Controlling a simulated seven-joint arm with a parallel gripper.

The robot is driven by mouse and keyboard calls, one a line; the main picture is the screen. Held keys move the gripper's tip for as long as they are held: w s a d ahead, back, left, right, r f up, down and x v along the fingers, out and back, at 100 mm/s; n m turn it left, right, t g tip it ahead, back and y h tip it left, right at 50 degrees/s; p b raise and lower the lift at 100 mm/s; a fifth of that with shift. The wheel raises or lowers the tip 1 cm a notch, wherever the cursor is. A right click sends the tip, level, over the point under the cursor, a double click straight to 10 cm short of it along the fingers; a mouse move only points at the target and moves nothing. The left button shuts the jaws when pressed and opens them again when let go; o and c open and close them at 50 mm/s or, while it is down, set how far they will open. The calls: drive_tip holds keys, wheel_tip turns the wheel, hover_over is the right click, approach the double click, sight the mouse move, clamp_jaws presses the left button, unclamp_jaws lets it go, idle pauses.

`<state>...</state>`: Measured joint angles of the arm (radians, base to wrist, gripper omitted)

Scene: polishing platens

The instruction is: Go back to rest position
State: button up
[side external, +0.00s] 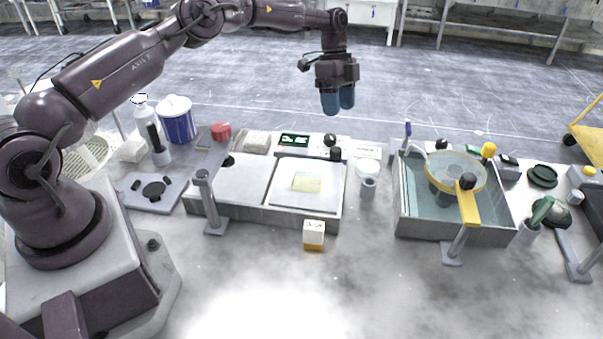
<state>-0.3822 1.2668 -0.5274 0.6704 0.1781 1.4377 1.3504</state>
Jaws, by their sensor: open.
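My gripper (338,100) hangs from the raised arm, high above the back of the table in the side external view. Its two blue fingers point down and hold nothing that I can see. The fingers look close together from this angle. Below it are the polishing platens: a grey station with a plain left plate (238,178) and a right plate (318,205) bearing a pale yellow square (306,182). My gripper is well clear of everything on the table.
A water-filled basin (412,228) with a round yellow-rimmed bowl stands at the right. A blue-and-white tub (176,122), a white bottle (141,112) and a red object (221,131) stand at the back left. A small white-and-yellow block (314,236) sits in front.

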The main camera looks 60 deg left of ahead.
drive_tip(key=s+d+r+n+t+y, duration=0.1)
drive_tip(key=s+d+r+n+y, duration=0.1)
drive_tip(key=s+d+r+n, duration=0.3)
drive_tip(key=s+d+r+n+y, duration=0.1)
drive_tip(key=s+r+n, duration=0.2)
drive_tip(key=s+r, duration=0.4)
drive_tip(key=s+r+n+t, duration=0.3)
drive_tip(key=s+r, duration=0.1)
drive_tip(key=s, duration=0.7)
drive_tip(key=s+r+n+t+y, duration=0.1)
drive_tip(key=s+r+n+t, duration=0.2)
drive_tip(key=s, duration=0.9)
drive_tip(key=shift+s+d+r, duration=0.25)
drive_tip(key=shift+d+r, duration=0.1)
drive_tip(key=shift+r, duration=0.85)
idle(3.3)
